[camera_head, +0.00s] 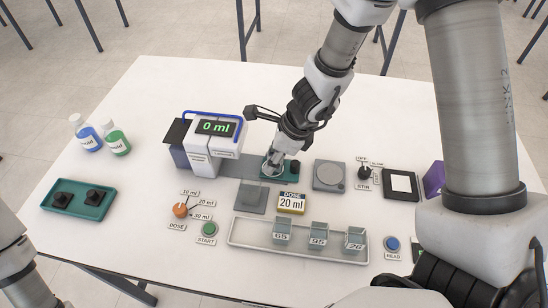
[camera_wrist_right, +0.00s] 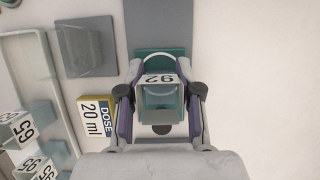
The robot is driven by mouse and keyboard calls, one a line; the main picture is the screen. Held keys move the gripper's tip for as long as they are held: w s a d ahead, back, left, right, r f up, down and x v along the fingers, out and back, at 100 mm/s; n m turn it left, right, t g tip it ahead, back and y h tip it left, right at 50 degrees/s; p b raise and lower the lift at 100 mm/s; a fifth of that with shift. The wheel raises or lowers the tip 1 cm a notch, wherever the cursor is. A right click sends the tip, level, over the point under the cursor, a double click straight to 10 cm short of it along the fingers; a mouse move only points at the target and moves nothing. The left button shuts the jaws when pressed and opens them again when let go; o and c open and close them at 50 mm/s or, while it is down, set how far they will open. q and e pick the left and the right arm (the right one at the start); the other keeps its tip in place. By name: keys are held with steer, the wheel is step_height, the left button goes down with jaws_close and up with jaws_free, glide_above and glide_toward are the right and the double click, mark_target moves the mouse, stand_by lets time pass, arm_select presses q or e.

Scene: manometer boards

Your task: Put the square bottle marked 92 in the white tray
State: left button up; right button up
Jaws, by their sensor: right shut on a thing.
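The square bottle marked 92 (camera_wrist_right: 160,90) is clear, with its label upside down in the wrist view. My right gripper (camera_wrist_right: 160,103) is shut on it, one finger on each side. In the head view my right gripper (camera_head: 274,165) is over the teal plate (camera_head: 285,178) beside the dispenser, and mostly hides the bottle. I cannot tell whether the bottle touches the plate. The white tray (camera_head: 237,241) lies at the front, holding square bottles marked 65 (camera_head: 282,233), 95 (camera_head: 318,235) and 26 (camera_head: 354,239). My left gripper is out of view.
The dispenser (camera_head: 212,140) reads 0 ml. A grey pad (camera_head: 250,204) with a clear piece on it and a dose sign (camera_head: 291,203) lie between plate and tray. A grey round-topped unit (camera_head: 330,175) stands to the right. A teal holder (camera_head: 75,206) is far left.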

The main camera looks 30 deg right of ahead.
mark_target(273, 151)
step_height(273, 151, up, 10)
steer(key=p, duration=0.7)
steer(key=shift+s+r+p, duration=0.1)
steer(key=shift+r+p, duration=0.15)
steer(key=shift+p, duration=0.1)
steer(key=shift+r+p, duration=1.15)
steer(key=shift+r, duration=0.05)
